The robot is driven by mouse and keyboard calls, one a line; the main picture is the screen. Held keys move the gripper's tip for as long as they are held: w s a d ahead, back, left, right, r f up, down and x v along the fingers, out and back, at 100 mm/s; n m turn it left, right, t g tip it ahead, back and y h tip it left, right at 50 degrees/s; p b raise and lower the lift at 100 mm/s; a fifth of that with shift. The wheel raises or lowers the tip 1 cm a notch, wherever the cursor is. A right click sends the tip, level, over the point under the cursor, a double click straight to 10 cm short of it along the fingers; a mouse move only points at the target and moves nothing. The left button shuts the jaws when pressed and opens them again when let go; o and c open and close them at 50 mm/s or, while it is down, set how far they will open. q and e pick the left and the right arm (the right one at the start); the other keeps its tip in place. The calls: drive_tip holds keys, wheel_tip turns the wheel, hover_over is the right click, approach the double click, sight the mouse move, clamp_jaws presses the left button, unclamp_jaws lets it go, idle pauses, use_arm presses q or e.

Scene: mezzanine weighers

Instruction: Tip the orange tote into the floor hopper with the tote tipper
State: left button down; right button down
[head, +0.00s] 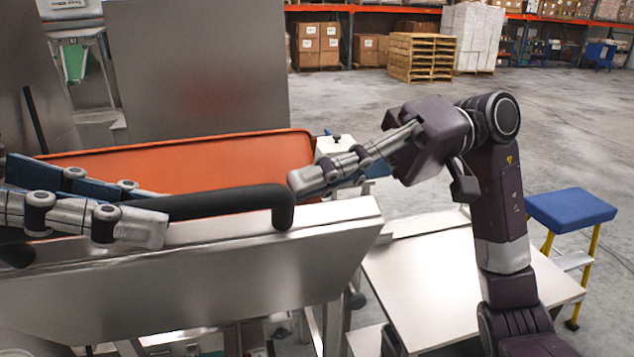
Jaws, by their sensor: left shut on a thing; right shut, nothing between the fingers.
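The orange tote (215,163) sits in the metal tote tipper (200,285), behind its front panel. Only the tote's upper rim and far inner wall show clearly. A black bar handle (235,200) runs along the top of the front panel. My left gripper (160,210) is shut on the handle near its left part. My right gripper (298,184) is shut and empty, with its fingertips close to the handle's right end; I cannot tell whether they touch it. I cannot make out the floor hopper for certain.
A large upright metal sheet (200,65) stands behind the tote. A pale table (450,280) is at the lower right, beside a blue-topped step stool (571,209). Wooden pallets (421,57) and shelving stand far back, with open floor before them.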

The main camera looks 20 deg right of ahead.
drive_tip(key=shift+s+f, duration=0.15)
drive_tip(key=shift+s, duration=0.15)
use_arm(q)
drive_tip(key=shift+w, duration=0.1)
use_arm(e)
drive_tip(key=shift+s+f, duration=0.65)
drive_tip(key=shift+f, duration=0.15)
use_arm(q)
drive_tip(key=shift+w+a+r, duration=0.1)
drive_tip(key=shift+r, duration=0.05)
use_arm(e)
drive_tip(key=shift+s+a, duration=0.1)
use_arm(q)
drive_tip(key=c, duration=1.9)
unclamp_jaws()
drive_tip(key=shift+c, duration=0.2)
use_arm(e)
drive_tip(key=shift+f, duration=0.1)
use_arm(q)
drive_tip(key=shift+o, duration=0.3)
